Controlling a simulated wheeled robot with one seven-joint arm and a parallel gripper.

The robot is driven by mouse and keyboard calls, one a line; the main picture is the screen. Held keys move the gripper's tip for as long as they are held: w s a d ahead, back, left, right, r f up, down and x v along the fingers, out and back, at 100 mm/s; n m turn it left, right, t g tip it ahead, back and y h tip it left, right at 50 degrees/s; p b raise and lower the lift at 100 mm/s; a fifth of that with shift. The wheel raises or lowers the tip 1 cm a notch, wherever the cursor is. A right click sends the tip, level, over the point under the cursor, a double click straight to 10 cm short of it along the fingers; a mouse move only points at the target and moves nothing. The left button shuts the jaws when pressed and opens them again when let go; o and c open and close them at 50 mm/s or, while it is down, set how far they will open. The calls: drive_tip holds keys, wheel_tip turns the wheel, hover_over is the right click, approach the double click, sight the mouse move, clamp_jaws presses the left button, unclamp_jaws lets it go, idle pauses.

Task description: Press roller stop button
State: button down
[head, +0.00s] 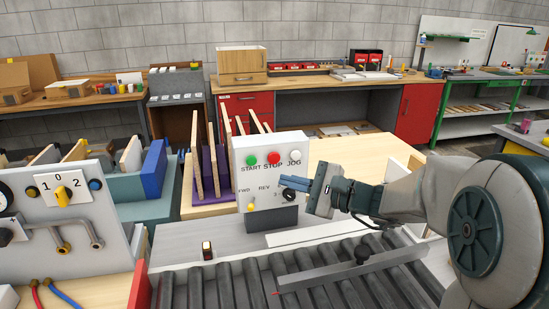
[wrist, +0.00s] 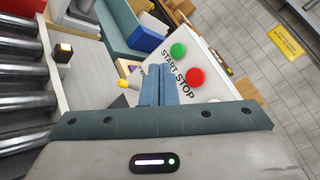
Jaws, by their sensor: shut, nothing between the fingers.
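A white control box (head: 262,181) stands behind the roller conveyor (head: 330,279). On its face are a green START button (head: 251,159), a red STOP button (head: 273,158) and a white JOG button (head: 295,156). The red STOP button also shows in the wrist view (wrist: 195,77), right of my fingers. My gripper (head: 283,185) is shut and empty. In the head view its fingertips are in front of the box's lower right face, below the STOP and JOG buttons. I cannot tell whether they touch the box.
A yellow-tipped FWD/REV lever (head: 251,207) sits low on the box. A small lit block (head: 207,250) stands by the rollers. A panel with a yellow rotary switch (head: 61,190) is at left. Boards stand in a purple rack (head: 211,170) behind the box.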

sight(274, 158)
drive_tip(key=shift+w+a+p, duration=0.15)
drive_tip(key=shift+w+a, duration=0.15)
drive_tip(key=shift+w, duration=0.8)
drive_tip(key=shift+w+a+p, duration=0.15)
drive_tip(key=shift+w+a, duration=0.2)
drive_tip(key=shift+w, duration=0.75)
drive_tip(key=shift+w+a+p, duration=0.15)
drive_tip(key=shift+w+a, duration=0.15)
drive_tip(key=shift+w, duration=0.8)
drive_tip(key=shift+w+a, duration=0.1)
drive_tip(key=shift+w, duration=0.3)
drive_tip(key=shift+w+a+b, duration=0.15)
drive_tip(key=shift+w+b, duration=0.15)
drive_tip(key=shift+w, duration=0.1)
drive_tip(key=shift+s, duration=0.1)
drive_tip(key=shift+s+d+b, duration=0.25)
drive_tip(key=shift+s+b, duration=0.25)
drive_tip(key=shift+s, duration=0.25)
drive_tip(key=shift+s, duration=0.1)
